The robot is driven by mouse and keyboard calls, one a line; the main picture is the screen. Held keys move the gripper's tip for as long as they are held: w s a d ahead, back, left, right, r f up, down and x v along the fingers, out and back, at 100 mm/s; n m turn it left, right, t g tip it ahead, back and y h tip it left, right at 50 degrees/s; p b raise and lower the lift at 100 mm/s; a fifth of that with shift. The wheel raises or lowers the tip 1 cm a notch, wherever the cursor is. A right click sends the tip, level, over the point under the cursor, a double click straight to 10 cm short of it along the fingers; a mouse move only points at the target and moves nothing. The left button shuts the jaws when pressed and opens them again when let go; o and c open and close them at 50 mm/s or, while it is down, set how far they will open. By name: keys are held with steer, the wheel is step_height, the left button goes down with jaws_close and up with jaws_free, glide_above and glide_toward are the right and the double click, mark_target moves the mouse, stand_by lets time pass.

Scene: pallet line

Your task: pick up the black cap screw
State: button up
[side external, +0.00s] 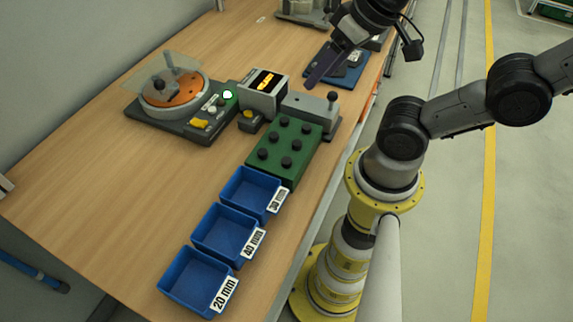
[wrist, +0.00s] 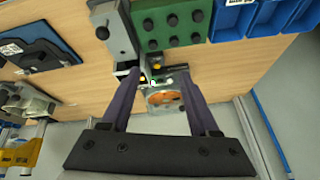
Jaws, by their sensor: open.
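Several black cap screws stand upright in a green block (side external: 280,150) on the bench; one of them is a black cap screw (side external: 297,145) at its right side. In the wrist view the green block (wrist: 163,32) is at the top, with a black cap screw (wrist: 176,41) in its lower row. My gripper (side external: 314,84) is above the bench, beyond the block, over the area between a grey fixture and a blue tray. Its fingers are apart and empty, as the wrist view shows (wrist: 158,72). I cannot tell which screw is meant.
Three blue bins, including the 20 mm bin (side external: 193,281) and the 40 mm bin (side external: 226,234), line up before the block. A grey fixture (side external: 303,103) with a dark-knobbed post adjoins it. A display box (side external: 263,97) and a turntable device (side external: 172,92) stand left.

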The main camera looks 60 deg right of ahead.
steer(key=m, duration=0.4)
steer(key=m+g, duration=0.5)
steer(key=m, duration=0.3)
glide_above(287, 160)
steer(key=f, duration=0.2)
step_height(287, 160, down, 7)
steer(key=shift+s+f, duration=0.1)
steer(key=shift+s, duration=0.05)
steer(key=shift+w+f, duration=0.2)
steer(key=shift+f, duration=2.75)
jaws_close()
